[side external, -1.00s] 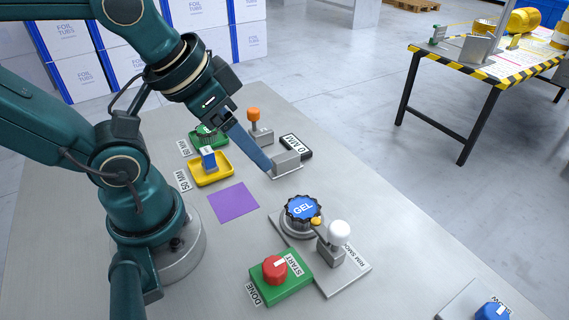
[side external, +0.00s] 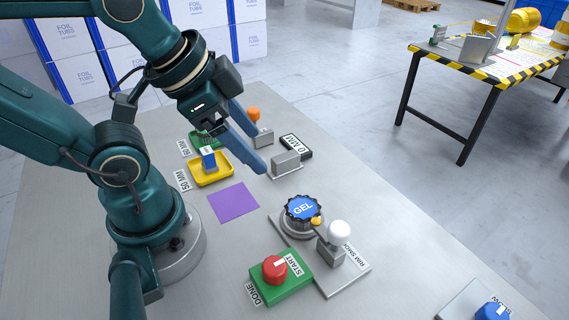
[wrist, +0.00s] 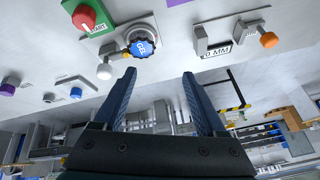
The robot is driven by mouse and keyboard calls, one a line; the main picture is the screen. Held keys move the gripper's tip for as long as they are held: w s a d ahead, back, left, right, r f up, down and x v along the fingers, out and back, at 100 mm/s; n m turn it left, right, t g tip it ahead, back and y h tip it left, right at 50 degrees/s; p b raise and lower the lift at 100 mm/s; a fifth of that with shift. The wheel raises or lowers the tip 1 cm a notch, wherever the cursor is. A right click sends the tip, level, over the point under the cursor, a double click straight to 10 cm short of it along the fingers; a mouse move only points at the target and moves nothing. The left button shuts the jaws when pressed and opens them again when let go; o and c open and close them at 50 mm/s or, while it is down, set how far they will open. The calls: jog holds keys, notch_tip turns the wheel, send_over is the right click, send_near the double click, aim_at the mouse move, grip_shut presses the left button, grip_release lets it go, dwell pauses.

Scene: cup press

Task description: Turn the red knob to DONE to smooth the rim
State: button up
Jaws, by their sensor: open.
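The red knob (side external: 275,268) sits on a green base (side external: 281,281) near the front of the table. The base carries a START label at the knob's right and a DONE label at its lower left. The knob's white mark points toward START. The knob also shows at the upper left of the wrist view (wrist: 84,17). My gripper (side external: 258,150) is open and empty, its two blue fingers spread above the table beside the grey block, well behind the knob. The blue GEL cap (side external: 303,209) with a black scalloped edge sits on a round grey seat, behind the knob.
A white-knobbed lever (side external: 339,232) stands on the plate right of the GEL cap. A grey block (side external: 286,161), an orange-knobbed post (side external: 254,115), a yellow tray (side external: 226,178) and a green tray (side external: 199,142) are farther back. A purple square (side external: 233,203) lies flat. A blue knob (side external: 492,312) is at lower right.

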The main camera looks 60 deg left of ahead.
jog(key=m, duration=0.6)
jog(key=m+g, duration=0.6)
jog(key=m, duration=1.7)
send_over(274, 265)
jog(key=f, duration=0.7)
jog(key=shift+w+a+f, duration=0.1)
jog(key=shift+w+f, duration=0.15)
jog(key=shift+s+f, duration=0.2)
jog(key=shift+f, duration=2.45)
jog(key=shift+c, duration=0.2)
